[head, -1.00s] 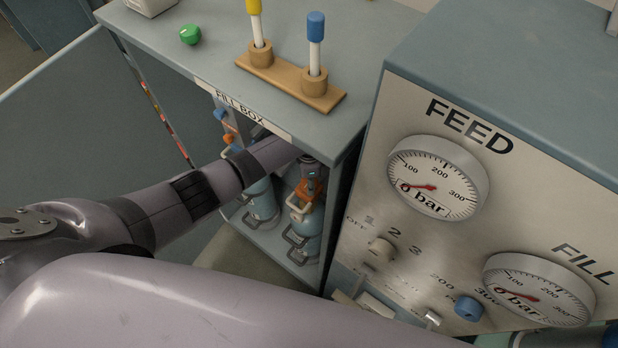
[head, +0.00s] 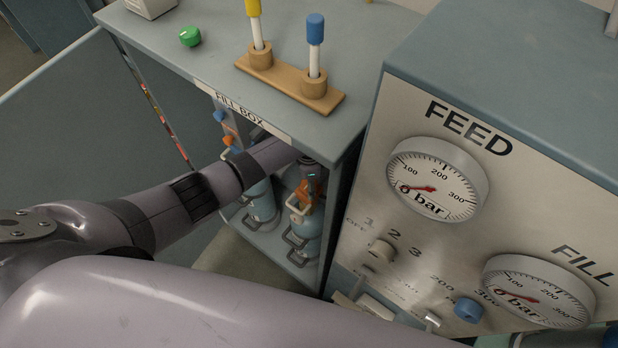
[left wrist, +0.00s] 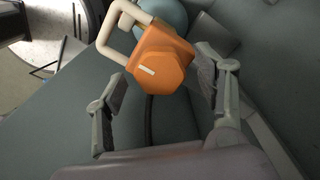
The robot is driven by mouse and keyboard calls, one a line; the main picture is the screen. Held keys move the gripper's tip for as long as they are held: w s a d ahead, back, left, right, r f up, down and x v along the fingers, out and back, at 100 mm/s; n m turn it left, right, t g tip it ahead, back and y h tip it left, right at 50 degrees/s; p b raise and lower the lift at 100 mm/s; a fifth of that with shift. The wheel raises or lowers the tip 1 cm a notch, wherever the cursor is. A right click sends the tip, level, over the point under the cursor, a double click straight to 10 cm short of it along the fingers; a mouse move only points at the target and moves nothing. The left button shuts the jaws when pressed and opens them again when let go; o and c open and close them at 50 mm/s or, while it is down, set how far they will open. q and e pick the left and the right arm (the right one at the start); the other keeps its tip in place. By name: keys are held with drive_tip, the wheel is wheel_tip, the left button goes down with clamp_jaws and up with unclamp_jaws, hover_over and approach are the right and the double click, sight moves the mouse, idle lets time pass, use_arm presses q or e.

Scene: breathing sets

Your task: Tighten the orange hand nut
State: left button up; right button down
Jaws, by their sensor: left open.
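The orange hand nut (left wrist: 162,60) is a faceted orange block with a pale mark on its face, beside a cream bent handle (left wrist: 118,32). In the left wrist view, my left gripper (left wrist: 161,82) is open, with one finger on each side of the nut. A gap shows at the left finger; whether the right finger touches is unclear. In the head view, the nut (head: 303,193) shows small at the top of a blue cylinder (head: 306,222) inside the fill box (head: 345,150). My left gripper (head: 309,180) reaches in there and partly hides it. My right gripper is not in view.
A second blue cylinder (head: 262,205) stands left of this one, near small blue and orange knobs (head: 229,141). The fill box top overhangs my left forearm. The gauge panel (head: 400,110) stands close on the right; both gauges read 0 bar.

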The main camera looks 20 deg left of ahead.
use_arm(q)
wheel_tip(320, 180, up, 12)
idle(0.5)
idle(0.4)
